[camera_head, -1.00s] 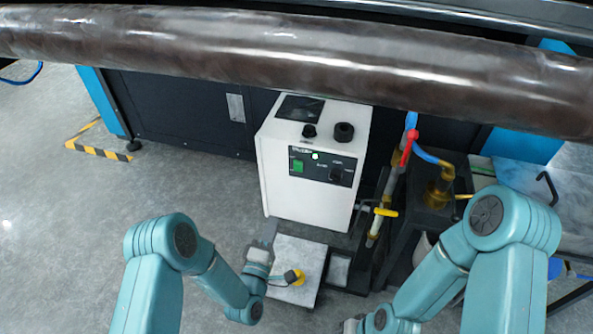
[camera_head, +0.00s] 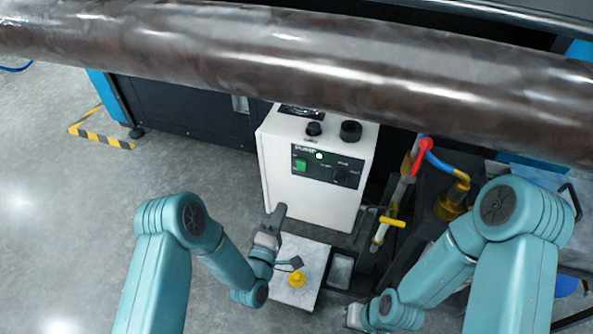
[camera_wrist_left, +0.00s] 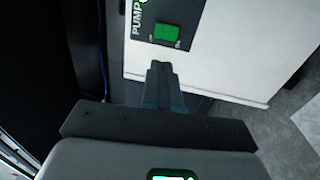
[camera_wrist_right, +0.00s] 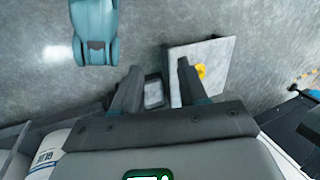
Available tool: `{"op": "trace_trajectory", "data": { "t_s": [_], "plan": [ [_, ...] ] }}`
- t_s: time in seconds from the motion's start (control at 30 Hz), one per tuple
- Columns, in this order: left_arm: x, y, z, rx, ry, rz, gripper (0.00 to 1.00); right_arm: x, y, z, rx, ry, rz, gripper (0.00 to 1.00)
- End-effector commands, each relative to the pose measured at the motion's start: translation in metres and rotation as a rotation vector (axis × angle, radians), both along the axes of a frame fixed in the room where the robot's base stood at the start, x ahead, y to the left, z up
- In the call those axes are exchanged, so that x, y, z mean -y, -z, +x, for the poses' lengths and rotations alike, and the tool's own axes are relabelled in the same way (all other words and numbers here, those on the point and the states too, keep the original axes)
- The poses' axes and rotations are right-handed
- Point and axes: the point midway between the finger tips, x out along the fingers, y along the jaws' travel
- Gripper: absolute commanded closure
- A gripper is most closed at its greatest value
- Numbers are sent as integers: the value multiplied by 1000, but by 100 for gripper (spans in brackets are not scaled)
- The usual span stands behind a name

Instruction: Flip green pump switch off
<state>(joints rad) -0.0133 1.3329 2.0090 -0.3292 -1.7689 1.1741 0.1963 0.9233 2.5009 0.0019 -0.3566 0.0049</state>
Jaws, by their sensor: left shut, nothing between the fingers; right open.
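The white pump box (camera_head: 285,185) stands on the floor below the large roll. Its dark front panel carries the green pump switch (camera_head: 300,165) and a lit round lamp (camera_head: 319,155). In the left wrist view the green switch (camera_wrist_left: 166,33) lies just beyond the fingertips, under the word PUMP. My left gripper (camera_head: 279,211) is shut and empty, in front of the box and below the switch; its fingers (camera_wrist_left: 160,68) point toward the panel and look apart from the switch. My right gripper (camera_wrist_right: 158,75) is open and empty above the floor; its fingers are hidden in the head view.
A long dark roll (camera_head: 300,65) spans the space above the box. Right of the box are pipes with a red valve handle (camera_head: 421,155) and a yellow handle (camera_head: 392,221). A low pale platform (camera_head: 312,258) with a yellow knob (camera_head: 297,279) stands in front. Floor at left is clear.

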Motion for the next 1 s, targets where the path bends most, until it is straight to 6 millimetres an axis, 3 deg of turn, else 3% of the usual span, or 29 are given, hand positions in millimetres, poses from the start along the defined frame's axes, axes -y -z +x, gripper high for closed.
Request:
{"op": "trace_trajectory", "data": {
  "t_s": [0.6,0.8,1.0],
  "plan": [
    [37,-12,113,5,0,-1,100,6,40,19,58,20,-12,57],
    [42,-16,130,3,0,-2,100,7,45,24,75,22,-16,57],
    [43,-17,132,1,0,-1,100,7,45,25,79,23,-16,57]
  ]
}}
